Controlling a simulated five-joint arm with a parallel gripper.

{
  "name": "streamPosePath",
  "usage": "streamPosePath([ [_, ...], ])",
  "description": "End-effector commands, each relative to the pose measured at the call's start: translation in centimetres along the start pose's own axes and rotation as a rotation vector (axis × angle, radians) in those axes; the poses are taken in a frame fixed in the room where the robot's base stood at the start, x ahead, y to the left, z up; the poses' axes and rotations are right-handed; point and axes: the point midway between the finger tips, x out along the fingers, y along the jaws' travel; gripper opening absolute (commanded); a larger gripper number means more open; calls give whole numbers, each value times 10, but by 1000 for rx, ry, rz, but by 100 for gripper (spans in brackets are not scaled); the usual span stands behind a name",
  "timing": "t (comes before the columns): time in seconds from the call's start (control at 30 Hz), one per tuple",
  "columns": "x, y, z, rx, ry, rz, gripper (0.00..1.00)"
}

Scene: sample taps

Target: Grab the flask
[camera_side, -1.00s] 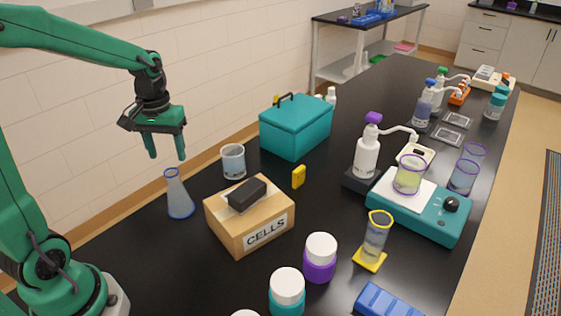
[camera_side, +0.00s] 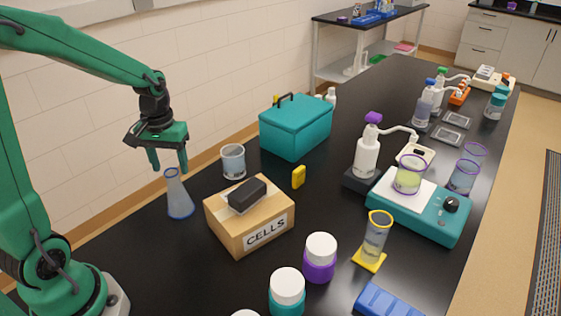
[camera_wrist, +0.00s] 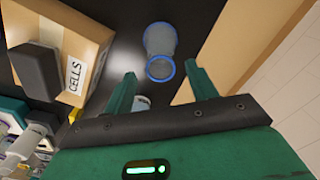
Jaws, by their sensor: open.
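The flask (camera_side: 178,197) is clear, conical and upright, with a blue rim and a blue base edge. It stands on the black bench to the left of the cardboard box. My gripper (camera_side: 169,170) is open and points down, with its fingertips about level with the flask's rim in the side view. In the wrist view, the flask (camera_wrist: 160,45) shows just beyond and between the two spread fingertips (camera_wrist: 160,70). Neither finger visibly touches it, and the gap in depth is hard to tell.
A cardboard box (camera_side: 245,225) marked CELLS, with a dark block (camera_side: 246,194) on top, stands right of the flask. A beaker (camera_side: 233,161) stands behind, near a teal case (camera_side: 297,128). The wall runs along the left. The bench in front of the flask is clear.

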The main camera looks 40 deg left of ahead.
Motion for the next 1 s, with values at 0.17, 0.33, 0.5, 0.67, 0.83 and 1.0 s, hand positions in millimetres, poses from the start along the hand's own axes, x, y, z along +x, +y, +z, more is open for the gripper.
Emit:
streamPosePath([
  [0.17, 22, -1, 1, 0, -4, -1, 57],
  [0.33, 36, -1, 1, 0, -3, -1, 57],
  [0.5, 39, -1, 0, 0, -1, 0, 57],
  [0.67, 39, -1, 0, 0, -1, 0, 57],
  [0.83, 39, -1, 0, 0, -1, 0, 57],
  [1.0, 38, -1, 0, 0, -1, 0, 36],
])
